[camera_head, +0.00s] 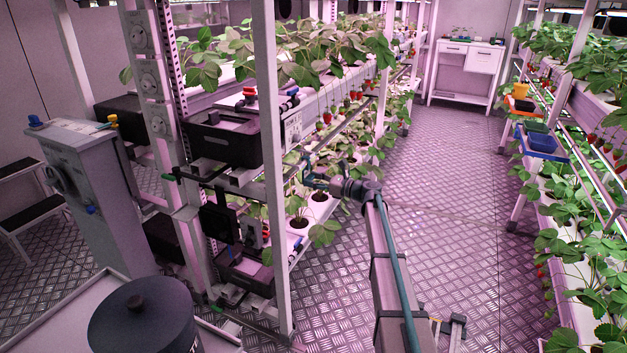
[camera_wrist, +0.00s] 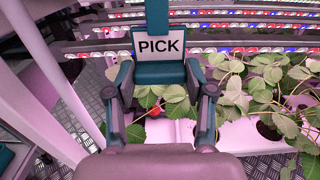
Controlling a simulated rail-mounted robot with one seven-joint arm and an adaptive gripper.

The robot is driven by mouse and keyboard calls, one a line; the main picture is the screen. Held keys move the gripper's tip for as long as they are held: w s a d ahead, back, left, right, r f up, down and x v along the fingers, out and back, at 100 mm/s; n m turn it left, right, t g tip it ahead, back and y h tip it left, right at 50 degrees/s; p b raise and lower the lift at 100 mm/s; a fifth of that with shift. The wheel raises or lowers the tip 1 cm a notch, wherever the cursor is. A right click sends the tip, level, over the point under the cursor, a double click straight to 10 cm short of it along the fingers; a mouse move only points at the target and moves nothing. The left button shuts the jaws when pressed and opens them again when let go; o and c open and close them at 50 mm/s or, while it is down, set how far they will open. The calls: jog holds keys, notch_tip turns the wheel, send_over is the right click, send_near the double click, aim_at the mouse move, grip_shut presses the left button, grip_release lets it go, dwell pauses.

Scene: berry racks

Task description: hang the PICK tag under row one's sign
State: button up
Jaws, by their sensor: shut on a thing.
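The PICK tag (camera_wrist: 158,46) is a white plate with black letters on a teal body, with a teal strip rising above it in the wrist view. My gripper (camera_wrist: 159,78) has its fingers on either side of the teal body and is shut on it. In the head view my gripper (camera_head: 316,183) is beside the left rack's near end, right of the front post; the tag is too small to make out there. A small white sign (camera_head: 291,129) with unreadable lettering is at the rack's end, above and left of my gripper. I cannot tell which row it names.
Strawberry plants (camera_head: 330,55) and hanging berries fill the left rack. Leaves (camera_wrist: 265,85) lie close right of and below my gripper. A white post (camera_head: 272,200) stands just left. Another planted rack with a blue tray (camera_head: 541,143) stands right.

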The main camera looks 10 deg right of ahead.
jog(key=o, duration=1.2)
jog(key=shift+c, duration=0.2)
jog(key=shift+s+d, duration=0.1)
